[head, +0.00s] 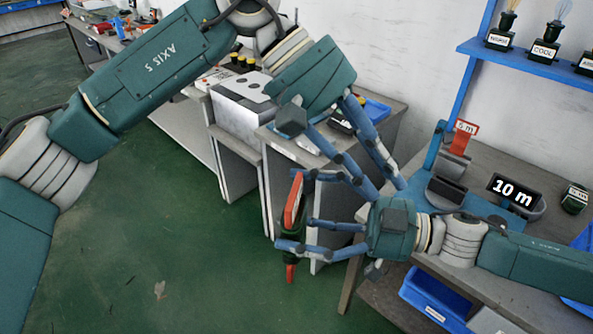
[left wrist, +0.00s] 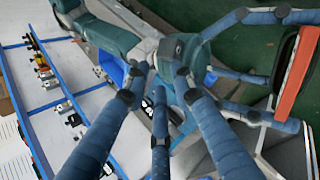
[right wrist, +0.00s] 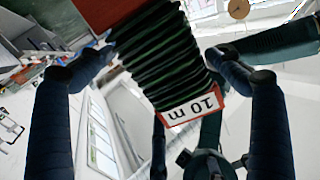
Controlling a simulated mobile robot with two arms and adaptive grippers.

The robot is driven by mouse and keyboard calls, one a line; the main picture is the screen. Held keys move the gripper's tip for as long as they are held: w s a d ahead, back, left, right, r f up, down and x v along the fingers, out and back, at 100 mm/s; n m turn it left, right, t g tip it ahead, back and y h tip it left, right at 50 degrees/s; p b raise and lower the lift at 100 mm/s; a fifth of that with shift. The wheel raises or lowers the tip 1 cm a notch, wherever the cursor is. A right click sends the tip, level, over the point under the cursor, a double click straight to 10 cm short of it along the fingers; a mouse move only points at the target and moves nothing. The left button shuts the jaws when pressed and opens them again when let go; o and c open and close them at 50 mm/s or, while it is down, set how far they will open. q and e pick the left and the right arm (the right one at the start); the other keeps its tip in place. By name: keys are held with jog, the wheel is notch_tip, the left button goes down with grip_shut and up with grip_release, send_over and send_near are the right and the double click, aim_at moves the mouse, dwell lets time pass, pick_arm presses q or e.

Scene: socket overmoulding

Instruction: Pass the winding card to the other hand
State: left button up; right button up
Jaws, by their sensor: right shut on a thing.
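The winding card (head: 291,222) is red with dark green cord wound round it, and hangs roughly upright above the floor. My right gripper (head: 290,210) reaches in from the right with its fingers around the card. In the right wrist view the ribbed cord and a white "10 m" label (right wrist: 192,108) show between the fingers. My left gripper (head: 388,188) is open and empty, its fingers pointing down beside the right gripper's body. In the left wrist view the card (left wrist: 297,75) is at the right edge, beyond the left fingertips (left wrist: 163,82).
A bench at the right bears a red "5 m" card (head: 463,138) in a stand and a black "10 m" sign (head: 516,190). A blue bin (head: 435,298) is below. A grey-white box (head: 243,112) stands on furniture behind my arms.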

aim_at(299, 220)
pick_arm(q)
jog(key=a+m+t+y, duration=0.1)
jog(key=a+y, duration=0.1)
jog(key=a, duration=0.1)
jog(key=a+m+t+y, duration=0.2)
jog(key=a, duration=0.2)
jog(key=w+a+m+t+y, duration=0.1)
jog(key=a+t+y, duration=0.1)
jog(key=a, duration=0.1)
jog(key=shift+a+f+m+y, duration=0.25)
jog(key=shift+a+m+y, duration=0.15)
pick_arm(e)
jog(key=shift+s, duration=0.1)
pick_arm(q)
jog(key=shift+a+f, duration=0.2)
jog(key=shift+a, duration=0.05)
jog(key=f, duration=0.4)
jog(key=w+f, duration=0.1)
jog(key=f, duration=0.6)
jog(key=shift+w+d+f, duration=0.3)
jog(key=shift+w+d, duration=0.05)
grip_shut()
pick_arm(e)
jog(key=o, duration=1.2)
